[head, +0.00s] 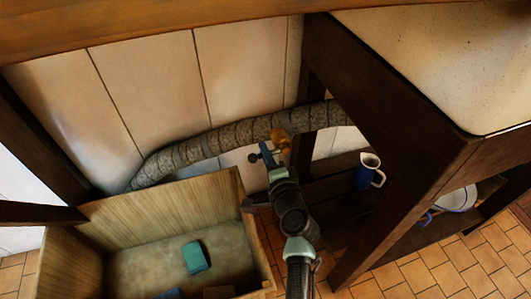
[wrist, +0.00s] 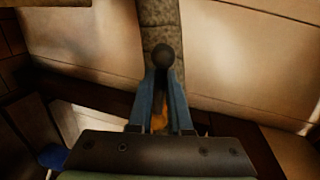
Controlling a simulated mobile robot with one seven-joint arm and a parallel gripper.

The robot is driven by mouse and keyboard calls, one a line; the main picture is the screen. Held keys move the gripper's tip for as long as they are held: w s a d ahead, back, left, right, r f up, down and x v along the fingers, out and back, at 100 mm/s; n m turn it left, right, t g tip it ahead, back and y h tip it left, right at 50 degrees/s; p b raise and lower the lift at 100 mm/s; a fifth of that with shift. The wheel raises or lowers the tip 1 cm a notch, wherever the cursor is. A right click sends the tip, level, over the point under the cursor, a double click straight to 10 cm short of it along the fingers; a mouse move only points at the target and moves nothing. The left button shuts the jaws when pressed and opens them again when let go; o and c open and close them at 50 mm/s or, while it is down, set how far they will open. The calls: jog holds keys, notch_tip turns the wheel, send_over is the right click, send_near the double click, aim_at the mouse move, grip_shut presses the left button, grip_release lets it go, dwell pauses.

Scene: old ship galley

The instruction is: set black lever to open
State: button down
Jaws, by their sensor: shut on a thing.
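The black lever ends in a round knob (wrist: 163,56) that sticks out past my blue fingers in the wrist view. In the head view its dark knob (head: 253,158) shows just left of the fingertips. My gripper (wrist: 162,92) is shut on the lever, with one finger on each side of its stem. In the head view my gripper (head: 267,155) is beside the orange valve body (head: 281,138), on the wrapped pipe (head: 220,138). The valve body also shows between the fingers in the wrist view (wrist: 159,118). The fingers hide most of the lever's stem.
A wooden crate (head: 165,208) holding a teal block (head: 196,257) stands left of my arm. A dark wooden frame (head: 420,165) stands close on the right, with a blue jug (head: 368,171) on its low shelf. Panelled wall (head: 150,85) lies behind the pipe.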

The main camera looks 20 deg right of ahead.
jog(key=c, duration=0.8)
grip_release()
jog(key=shift+c, duration=0.2)
jog(key=s+r+p, duration=0.2)
jog(key=s+p, duration=0.2)
jog(key=s, duration=0.8)
jog(key=shift+s+d+r, duration=0.15)
jog(key=shift+s+r, duration=0.1)
jog(key=shift+s, duration=0.15)
